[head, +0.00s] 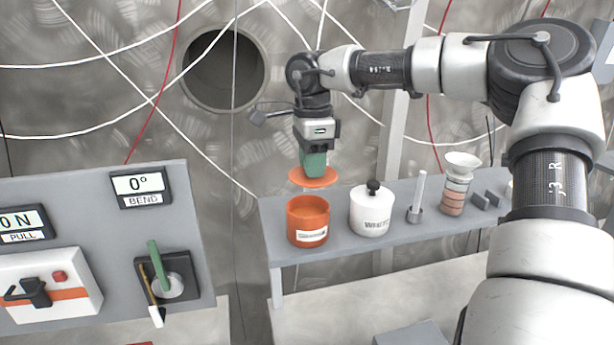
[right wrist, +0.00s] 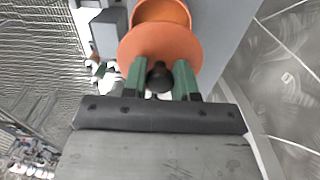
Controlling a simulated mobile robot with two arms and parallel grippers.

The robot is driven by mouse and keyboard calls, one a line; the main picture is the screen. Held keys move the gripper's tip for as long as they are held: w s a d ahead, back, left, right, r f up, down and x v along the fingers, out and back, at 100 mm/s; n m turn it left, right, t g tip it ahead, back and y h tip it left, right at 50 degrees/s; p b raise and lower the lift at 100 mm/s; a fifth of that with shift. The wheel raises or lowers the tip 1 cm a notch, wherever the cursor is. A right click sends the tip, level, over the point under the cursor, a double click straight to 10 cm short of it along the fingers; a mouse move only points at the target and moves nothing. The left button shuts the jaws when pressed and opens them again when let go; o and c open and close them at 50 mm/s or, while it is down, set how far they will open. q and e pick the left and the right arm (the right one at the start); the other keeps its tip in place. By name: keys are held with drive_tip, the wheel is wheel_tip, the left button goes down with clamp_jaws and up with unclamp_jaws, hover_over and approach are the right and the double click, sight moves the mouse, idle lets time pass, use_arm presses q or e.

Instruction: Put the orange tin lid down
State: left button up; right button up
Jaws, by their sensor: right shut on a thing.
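The orange tin lid (head: 313,178) is a flat orange disc held level a little above the open orange tin (head: 308,222) in the head view. My right gripper (head: 314,160) points down and is shut on the lid by its top. In the right wrist view, the green fingers of my right gripper (right wrist: 159,78) grip the lid's dark knob. The lid (right wrist: 160,45) there partly covers the orange tin (right wrist: 162,11). The tin stands upright on the grey shelf (head: 345,252). My left gripper is not in view.
A white pot (head: 371,212) with a black knob stands just right of the tin. Further right are a grey rod on a base (head: 417,200) and a striped stack with a white funnel (head: 458,185). A grey control panel (head: 95,215) with switches stands left.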

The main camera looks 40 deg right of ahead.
sight(308, 187)
drive_tip(key=shift+w+a+f, duration=0.4)
drive_tip(key=shift+f, duration=0.1)
drive_tip(key=f+p, duration=0.2)
drive_tip(key=f, duration=0.1)
drive_tip(key=shift+s+d, duration=0.1)
drive_tip(key=shift+s, duration=0.2)
drive_tip(key=shift+f, duration=0.3)
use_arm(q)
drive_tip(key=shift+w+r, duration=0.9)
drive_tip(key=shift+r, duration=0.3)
use_arm(e)
drive_tip(key=shift+w, duration=0.2)
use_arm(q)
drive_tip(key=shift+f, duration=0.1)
use_arm(e)
drive_tip(key=shift+f, duration=0.1)
drive_tip(key=shift+s+f+b, duration=0.1)
drive_tip(key=shift+f+b, duration=0.1)
drive_tip(key=shift+b, duration=0.2)
drive_tip(key=shift+f+b, duration=0.35)
drive_tip(key=o, duration=0.9)
drive_tip(key=shift+r, duration=0.1)
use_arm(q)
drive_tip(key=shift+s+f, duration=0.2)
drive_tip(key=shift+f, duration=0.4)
